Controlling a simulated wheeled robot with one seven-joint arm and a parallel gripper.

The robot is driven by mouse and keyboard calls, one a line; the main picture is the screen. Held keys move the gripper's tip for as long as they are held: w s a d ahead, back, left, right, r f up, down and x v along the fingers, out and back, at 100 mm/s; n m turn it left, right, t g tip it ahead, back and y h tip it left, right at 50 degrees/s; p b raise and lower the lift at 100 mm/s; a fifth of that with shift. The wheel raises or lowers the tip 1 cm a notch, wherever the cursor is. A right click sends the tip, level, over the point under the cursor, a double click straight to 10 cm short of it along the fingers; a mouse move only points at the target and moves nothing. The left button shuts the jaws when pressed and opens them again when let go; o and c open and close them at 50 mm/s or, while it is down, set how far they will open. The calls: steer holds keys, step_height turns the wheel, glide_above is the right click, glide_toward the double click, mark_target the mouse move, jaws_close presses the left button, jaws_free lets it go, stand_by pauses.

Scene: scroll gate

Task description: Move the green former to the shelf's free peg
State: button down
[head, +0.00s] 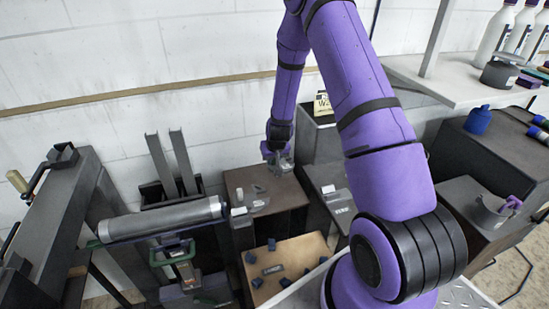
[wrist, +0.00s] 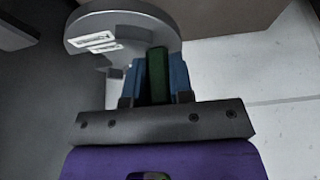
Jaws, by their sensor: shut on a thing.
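In the wrist view my gripper (wrist: 154,92) has its blue fingers shut on a narrow upright green piece, the green former (wrist: 156,70). A grey round disc-like body (wrist: 112,38) with white labels lies just beyond the fingertips. I cannot tell whether it is part of the former or separate. In the head view my gripper (head: 281,163) is small and far off, above the back of a brown-topped block near the white wall; the green piece cannot be made out there. No free peg can be told apart in either view.
A grey roller (head: 165,218) lies across the left, beside a dark frame (head: 75,185). A green-framed item (head: 172,254) hangs below it. The brown-topped block (head: 240,180) stands mid-scene. A white shelf (head: 450,80) with bottles (head: 493,35) is at upper right.

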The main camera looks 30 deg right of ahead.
mark_target(274, 166)
steer(key=shift+f, duration=2.55)
steer(key=shift+s+f, duration=0.1)
steer(key=shift+f, duration=0.15)
steer(key=shift+f, duration=0.1)
steer(key=shift+s+d, duration=0.1)
steer(key=shift+w+a, duration=0.3)
steer(key=shift+w, duration=0.4)
steer(key=shift+w+f, duration=0.2)
steer(key=shift+a+r, duration=0.15)
steer(key=shift+a, duration=0.15)
steer(key=shift+d+f, duration=0.25)
steer(key=shift+d, duration=0.05)
